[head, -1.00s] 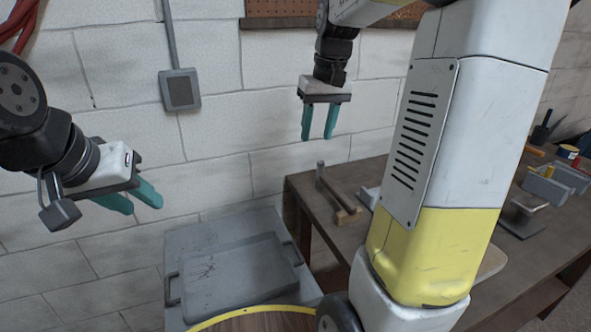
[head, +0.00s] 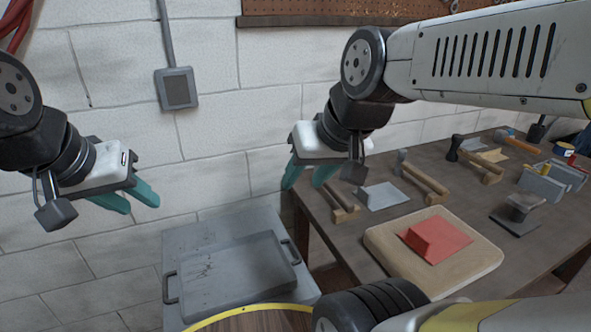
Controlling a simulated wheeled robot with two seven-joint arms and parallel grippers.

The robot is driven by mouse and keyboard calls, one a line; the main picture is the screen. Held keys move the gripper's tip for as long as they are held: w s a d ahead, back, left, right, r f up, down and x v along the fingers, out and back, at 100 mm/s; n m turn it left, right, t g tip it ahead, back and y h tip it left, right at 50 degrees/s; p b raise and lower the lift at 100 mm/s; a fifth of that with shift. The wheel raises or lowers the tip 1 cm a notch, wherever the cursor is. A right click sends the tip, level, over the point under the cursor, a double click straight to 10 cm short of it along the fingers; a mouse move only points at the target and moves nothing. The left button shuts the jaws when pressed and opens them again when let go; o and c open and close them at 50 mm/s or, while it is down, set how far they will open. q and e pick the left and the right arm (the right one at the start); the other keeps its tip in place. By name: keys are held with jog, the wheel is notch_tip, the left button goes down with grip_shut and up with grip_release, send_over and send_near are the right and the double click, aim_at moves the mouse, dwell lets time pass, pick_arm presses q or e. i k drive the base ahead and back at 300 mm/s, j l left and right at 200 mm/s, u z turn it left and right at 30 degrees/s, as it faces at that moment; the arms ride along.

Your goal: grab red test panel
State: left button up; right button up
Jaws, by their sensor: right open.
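The red test panel (head: 436,238) is a red piece with a raised block-like part. My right gripper (head: 305,180) is open and empty, left of the panel and higher, near the bench's left end. My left gripper (head: 137,198) is at the far left, away from the bench. Its teal fingers look apart with nothing between them.
A grey lidded box (head: 232,275) stands left of the dark workbench (head: 390,232). Behind the red panel, hammers on wooden blocks (head: 425,180) and a grey plate (head: 383,196) lie on the bench. A round wooden top (head: 255,320) is at the bottom.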

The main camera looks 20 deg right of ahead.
aim_at(435, 239)
jog(key=z, duration=1.9)
jog(key=l+u, duration=0.3)
jog(key=l, duration=0.45)
